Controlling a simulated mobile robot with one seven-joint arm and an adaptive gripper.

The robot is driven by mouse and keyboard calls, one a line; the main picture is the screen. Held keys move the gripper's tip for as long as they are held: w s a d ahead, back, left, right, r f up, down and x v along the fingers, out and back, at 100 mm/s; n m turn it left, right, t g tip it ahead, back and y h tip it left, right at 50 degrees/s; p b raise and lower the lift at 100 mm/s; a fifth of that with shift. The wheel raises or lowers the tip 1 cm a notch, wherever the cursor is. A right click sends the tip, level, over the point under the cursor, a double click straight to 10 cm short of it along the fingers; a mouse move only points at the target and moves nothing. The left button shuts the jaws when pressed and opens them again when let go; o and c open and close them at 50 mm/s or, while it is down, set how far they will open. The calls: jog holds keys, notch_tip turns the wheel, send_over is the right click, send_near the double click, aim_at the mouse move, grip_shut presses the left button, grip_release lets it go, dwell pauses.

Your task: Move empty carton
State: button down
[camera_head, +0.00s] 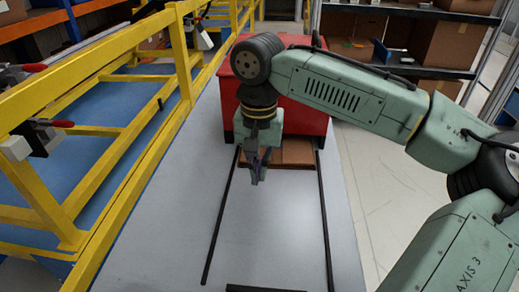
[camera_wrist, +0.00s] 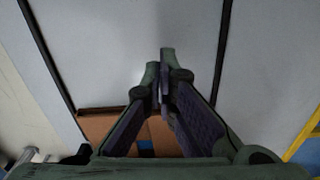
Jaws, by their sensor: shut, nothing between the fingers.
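A low brown carton (camera_head: 293,152) lies on the grey surface between two dark rails, against the front of a red cabinet. My wrist and gripper hide its left part in the head view. In the wrist view the brown carton (camera_wrist: 98,124) shows at the bottom, partly behind the fingers, with a small blue patch beside the brown. My gripper (camera_head: 258,178) points down, its fingers shut and empty, just in front of the carton in the head view. The closed fingertips (camera_wrist: 164,62) show over bare grey surface in the wrist view. I cannot tell their exact height.
The red cabinet (camera_head: 300,105) stands behind the carton. Dark rails (camera_head: 218,225) run along both sides of the clear grey surface (camera_head: 268,235). A yellow frame (camera_head: 185,65) with clamps stands at left. Shelves with brown boxes (camera_head: 454,45) stand at the back right.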

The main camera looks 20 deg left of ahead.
aim_at(265, 150)
notch_tip(265, 150, down, 2)
jog(key=shift+f, duration=0.1)
jog(key=w, duration=0.1)
jog(key=w+p, duration=0.1)
jog(key=w, duration=0.1)
jog(key=shift+a+f, duration=0.2)
jog(key=shift+a, duration=0.15)
jog(key=shift+w+a, duration=0.1)
jog(key=shift+w, duration=0.4)
jog(key=shift+w, duration=0.2)
jog(key=w+p, duration=0.1)
jog(key=w, duration=0.1)
jog(key=w+a+p, duration=0.1)
jog(key=w+p, duration=0.1)
jog(key=w, duration=0.1)
jog(key=shift+a+r, duration=0.1)
jog(key=shift+a, duration=0.05)
jog(key=shift+w, duration=0.35)
jog(key=shift+p, duration=0.35)
